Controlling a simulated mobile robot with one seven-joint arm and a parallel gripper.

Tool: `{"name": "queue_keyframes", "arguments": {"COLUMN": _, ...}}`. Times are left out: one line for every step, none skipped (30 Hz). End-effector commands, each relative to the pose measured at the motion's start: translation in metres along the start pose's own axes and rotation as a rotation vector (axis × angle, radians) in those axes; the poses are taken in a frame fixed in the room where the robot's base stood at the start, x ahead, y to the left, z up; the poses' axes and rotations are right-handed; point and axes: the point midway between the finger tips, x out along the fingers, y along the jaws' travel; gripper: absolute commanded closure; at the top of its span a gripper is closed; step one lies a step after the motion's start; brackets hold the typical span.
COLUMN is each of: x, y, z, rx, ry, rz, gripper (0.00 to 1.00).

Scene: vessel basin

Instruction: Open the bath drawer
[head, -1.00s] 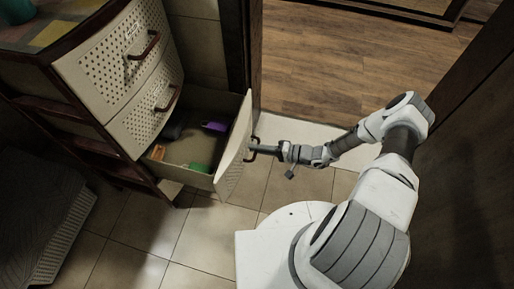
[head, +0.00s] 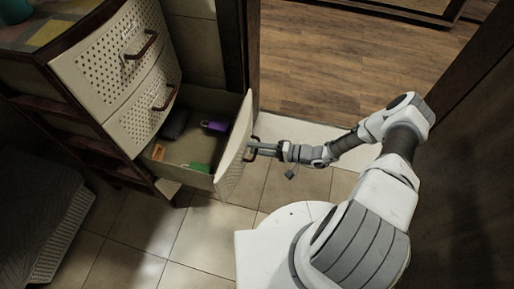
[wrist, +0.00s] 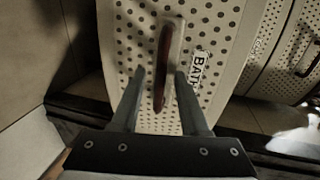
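The bath drawer (head: 231,150) is the lowest pale drawer of the cabinet and stands well out, its inside showing from above. In the wrist view its perforated front (wrist: 130,40) bears a label (wrist: 197,68) reading "BAT", the rest cut off by a finger. Its dark red handle (wrist: 164,62) lies between the two fingers of my gripper (wrist: 160,74). The fingers stand apart, with a visible gap on the handle's left. Contact on the right side is hard to tell. In the head view my gripper (head: 256,149) is at the drawer's handle.
The drawer holds a purple item (head: 215,126), a green item (head: 201,168), a dark item (head: 174,124) and an orange item (head: 158,152). Two closed drawers (head: 112,52) sit above. A dark door frame (head: 478,65) stands at right. Tiled floor (head: 200,235) lies clear in front.

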Motion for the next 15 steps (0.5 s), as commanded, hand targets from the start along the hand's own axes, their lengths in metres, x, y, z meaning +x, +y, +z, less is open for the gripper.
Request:
{"name": "queue_keyframes", "arguments": {"x": 0.000, "y": 0.000, "z": 0.000, "rx": 0.000, "ry": 0.000, "rz": 0.000, "gripper": 0.55}}
{"name": "queue_keyframes", "arguments": {"x": 0.000, "y": 0.000, "z": 0.000, "rx": 0.000, "ry": 0.000, "rz": 0.000, "gripper": 0.55}}
{"name": "queue_keyframes", "arguments": {"x": 0.000, "y": 0.000, "z": 0.000, "rx": 0.000, "ry": 0.000, "rz": 0.000, "gripper": 0.55}}
{"name": "queue_keyframes", "arguments": {"x": -0.001, "y": 0.000, "z": 0.000, "rx": 0.000, "ry": 0.000, "rz": 0.000, "gripper": 0.55}}
{"name": "queue_keyframes", "arguments": {"x": -0.002, "y": 0.000, "z": 0.000, "rx": 0.000, "ry": 0.000, "rz": 0.000, "gripper": 0.55}}
{"name": "queue_keyframes", "arguments": {"x": -0.004, "y": -0.001, "z": 0.000, "rx": 0.000, "ry": 0.001, "rz": 0.000, "gripper": 0.55}}
{"name": "queue_keyframes", "arguments": {"x": -0.007, "y": -0.001, "z": -0.001, "rx": -0.001, "ry": 0.001, "rz": 0.000, "gripper": 0.55}}
{"name": "queue_keyframes", "arguments": {"x": -0.010, "y": -0.001, "z": -0.001, "rx": -0.001, "ry": 0.002, "rz": 0.000, "gripper": 0.55}}
{"name": "queue_keyframes", "arguments": {"x": -0.016, "y": -0.001, "z": -0.001, "rx": -0.001, "ry": 0.002, "rz": 0.001, "gripper": 0.55}}
{"name": "queue_keyframes", "arguments": {"x": -0.021, "y": -0.001, "z": -0.001, "rx": 0.000, "ry": 0.002, "rz": 0.002, "gripper": 0.55}}
{"name": "queue_keyframes", "arguments": {"x": -0.027, "y": -0.002, "z": -0.001, "rx": 0.000, "ry": 0.003, "rz": 0.003, "gripper": 0.55}}
{"name": "queue_keyframes", "arguments": {"x": -0.035, "y": -0.002, "z": -0.001, "rx": 0.000, "ry": 0.003, "rz": 0.002, "gripper": 0.55}}
{"name": "queue_keyframes", "arguments": {"x": -0.042, "y": -0.002, "z": -0.002, "rx": -0.001, "ry": 0.004, "rz": 0.002, "gripper": 0.55}}
{"name": "queue_keyframes", "arguments": {"x": -0.050, "y": -0.002, "z": -0.002, "rx": -0.001, "ry": 0.005, "rz": 0.003, "gripper": 0.55}}
{"name": "queue_keyframes", "arguments": {"x": -0.060, "y": -0.002, "z": -0.001, "rx": -0.001, "ry": 0.004, "rz": 0.003, "gripper": 0.55}}
